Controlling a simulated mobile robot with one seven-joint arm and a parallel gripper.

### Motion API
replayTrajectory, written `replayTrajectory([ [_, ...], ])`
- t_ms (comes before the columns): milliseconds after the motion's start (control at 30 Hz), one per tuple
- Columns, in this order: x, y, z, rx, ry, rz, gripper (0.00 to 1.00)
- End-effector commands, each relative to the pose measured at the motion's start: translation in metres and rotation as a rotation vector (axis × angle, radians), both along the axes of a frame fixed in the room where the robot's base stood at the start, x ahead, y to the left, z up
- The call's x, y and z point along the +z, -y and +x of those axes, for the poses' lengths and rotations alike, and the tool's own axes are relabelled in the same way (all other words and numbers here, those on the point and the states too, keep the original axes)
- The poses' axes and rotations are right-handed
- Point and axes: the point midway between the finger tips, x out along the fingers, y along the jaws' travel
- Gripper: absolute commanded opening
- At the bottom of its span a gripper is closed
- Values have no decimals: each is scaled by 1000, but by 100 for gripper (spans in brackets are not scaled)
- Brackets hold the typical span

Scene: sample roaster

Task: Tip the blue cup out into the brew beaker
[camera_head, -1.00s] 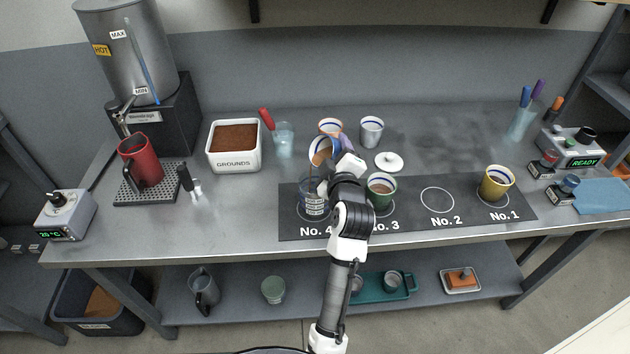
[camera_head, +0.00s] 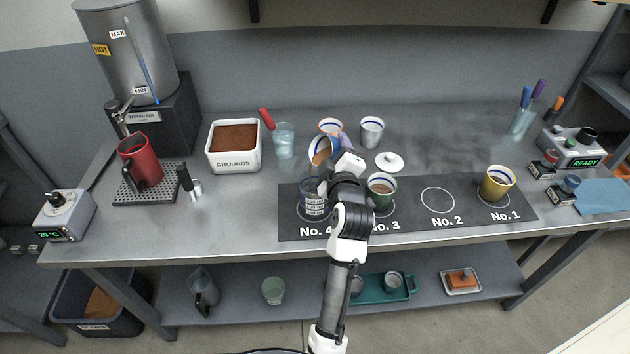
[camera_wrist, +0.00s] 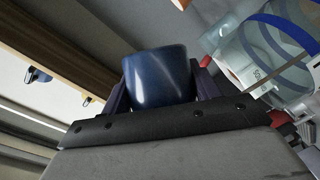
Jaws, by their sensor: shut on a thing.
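My gripper (camera_head: 338,150) is shut on the blue cup (camera_head: 320,151), which is tipped steeply with its mouth toward the lower left. The cup's brown inside shows in the head view. In the wrist view its glossy dark blue wall (camera_wrist: 160,78) sits between my two fingers (camera_wrist: 158,92). The clear brew beaker (camera_head: 313,206) stands on the No. 4 spot, below the cup's lip. A thin brown streak (camera_head: 310,172) runs from the lip down toward the beaker. The beaker's contents are hard to make out.
A green cup (camera_head: 381,187) stands close right on No. 3, and a yellow cup (camera_head: 497,183) on No. 1. Two cups (camera_head: 371,131) and a white lid (camera_head: 389,161) are behind. A glass with a red-handled tool (camera_head: 284,141) stands back left. No. 2 is empty.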

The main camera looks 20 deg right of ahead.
Motion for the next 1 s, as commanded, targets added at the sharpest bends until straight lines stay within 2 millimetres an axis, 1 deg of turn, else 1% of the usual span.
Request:
replayTrajectory([
  [1000,4,0,0,0,10,-56,28],
])
